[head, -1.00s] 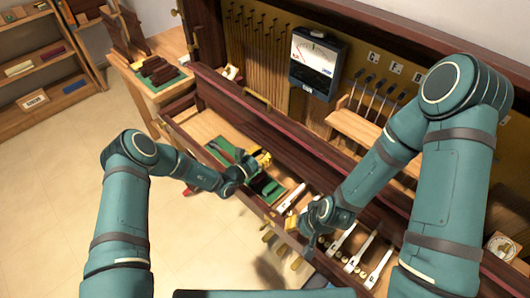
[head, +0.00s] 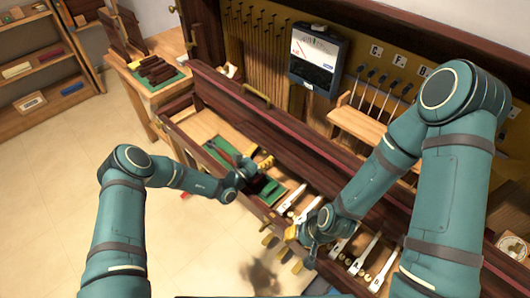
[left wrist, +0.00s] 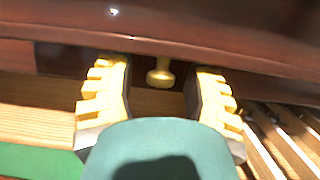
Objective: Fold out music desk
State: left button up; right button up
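The music desk appears to be the long dark red-brown wooden panel (head: 285,130) above the key bed in the head view; its lower face (left wrist: 165,50) fills the top of the left wrist view. A small brass knob (left wrist: 161,74) sticks out below its edge there. My left gripper (head: 258,172) is at the panel's front. In the left wrist view the yellow ridged fingers of this gripper (left wrist: 162,98) are spread apart, one on each side of the knob, with gaps. My right gripper (head: 300,238) is low over the keys; its fingers are partly hidden by its own wrist.
White keys (head: 365,255) lie at the lower right of the key bed. A green mat (head: 221,150) with dark pieces lies on the bed at the left. A meter box (head: 314,62) stands behind the panel. A brass handle (head: 256,95) is on the panel.

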pick_arm(q)
jog(key=v, duration=1.2)
dwell(0.5)
